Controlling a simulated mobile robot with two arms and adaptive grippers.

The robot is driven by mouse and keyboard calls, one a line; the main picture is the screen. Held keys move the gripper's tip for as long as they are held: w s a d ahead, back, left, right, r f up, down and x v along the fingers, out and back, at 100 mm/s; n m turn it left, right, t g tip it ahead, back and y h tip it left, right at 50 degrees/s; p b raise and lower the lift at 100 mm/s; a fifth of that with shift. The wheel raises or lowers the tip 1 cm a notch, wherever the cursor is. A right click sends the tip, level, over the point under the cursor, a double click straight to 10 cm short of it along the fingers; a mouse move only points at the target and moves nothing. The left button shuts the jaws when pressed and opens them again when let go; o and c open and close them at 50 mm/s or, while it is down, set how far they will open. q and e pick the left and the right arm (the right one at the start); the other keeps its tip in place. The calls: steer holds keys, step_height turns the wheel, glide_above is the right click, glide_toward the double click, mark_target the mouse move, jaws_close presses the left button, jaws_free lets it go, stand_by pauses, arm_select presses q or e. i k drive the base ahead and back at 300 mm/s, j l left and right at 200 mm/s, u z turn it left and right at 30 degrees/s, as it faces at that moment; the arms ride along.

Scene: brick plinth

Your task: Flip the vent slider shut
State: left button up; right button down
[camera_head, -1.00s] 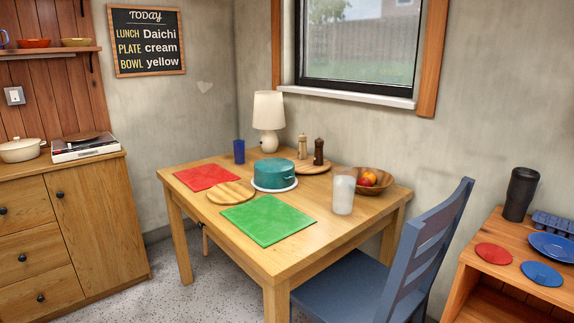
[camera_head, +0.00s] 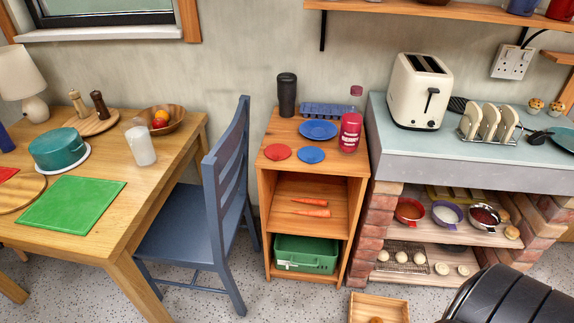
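I cannot make out a vent slider in the current head view. The lower part of the window (camera_head: 105,10) shows at the top left, with no slider visible on it. A black, rounded, ribbed shape (camera_head: 512,300) is cut off by the bottom right edge; I cannot tell what it is, and no slider shows on it. Neither of my grippers is in view.
A brick plinth with a pale top (camera_head: 470,150) stands at the right, with a toaster (camera_head: 418,90) on it. A wooden shelf unit (camera_head: 357,185), blue chair (camera_head: 192,205) and dining table (camera_head: 122,215) stand left of it. A wooden crate (camera_head: 362,300) lies on the floor.

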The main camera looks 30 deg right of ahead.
mark_target(288, 263)
steer(key=z, duration=1.1)
